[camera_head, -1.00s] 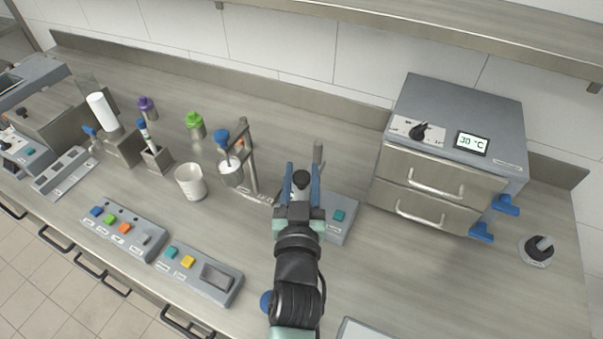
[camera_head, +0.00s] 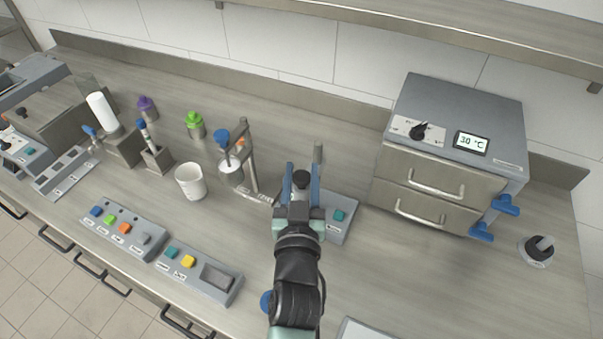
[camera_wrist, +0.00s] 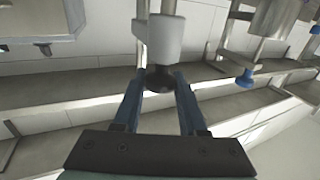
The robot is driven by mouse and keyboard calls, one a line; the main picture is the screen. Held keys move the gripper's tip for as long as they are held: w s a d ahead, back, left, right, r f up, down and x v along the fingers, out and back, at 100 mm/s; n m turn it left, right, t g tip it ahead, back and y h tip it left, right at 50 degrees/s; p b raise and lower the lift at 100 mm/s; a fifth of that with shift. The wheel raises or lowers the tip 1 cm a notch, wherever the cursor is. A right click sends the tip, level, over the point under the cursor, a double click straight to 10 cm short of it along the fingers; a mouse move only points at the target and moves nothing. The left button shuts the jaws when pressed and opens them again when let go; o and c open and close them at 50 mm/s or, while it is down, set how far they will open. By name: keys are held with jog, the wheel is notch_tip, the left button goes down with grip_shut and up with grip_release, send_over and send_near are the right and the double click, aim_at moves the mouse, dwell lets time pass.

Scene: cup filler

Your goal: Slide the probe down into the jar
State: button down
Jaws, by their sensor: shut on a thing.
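My gripper (camera_head: 302,175) is over the bench by a small grey unit (camera_head: 342,213) with a teal button. Its blue fingers are shut on a grey probe-like piece with a black knob (camera_head: 301,179). In the wrist view the black knob (camera_wrist: 158,79) lies between the fingertips (camera_wrist: 160,74). A pale grey body (camera_wrist: 158,40) and a thin rod extend beyond it. I cannot tell which vessel is the jar, nor whether the probe's lower end is inside anything. A small clear vessel (camera_head: 231,178) sits at the stand left of my gripper.
The metal stand (camera_head: 252,168) with a blue knob is close on the left, beside a white cup (camera_head: 190,182). A grey upright post (camera_head: 318,152) is just behind my gripper. A drawer cabinet (camera_head: 445,165) stands right. Button panels (camera_head: 200,270) lie front left.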

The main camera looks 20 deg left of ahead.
dwell(0.5)
notch_tip(320, 180, down, 7)
jog(key=b, duration=0.7)
jog(key=shift+b, duration=0.35)
jog(key=shift+c, duration=2.3)
grip_release()
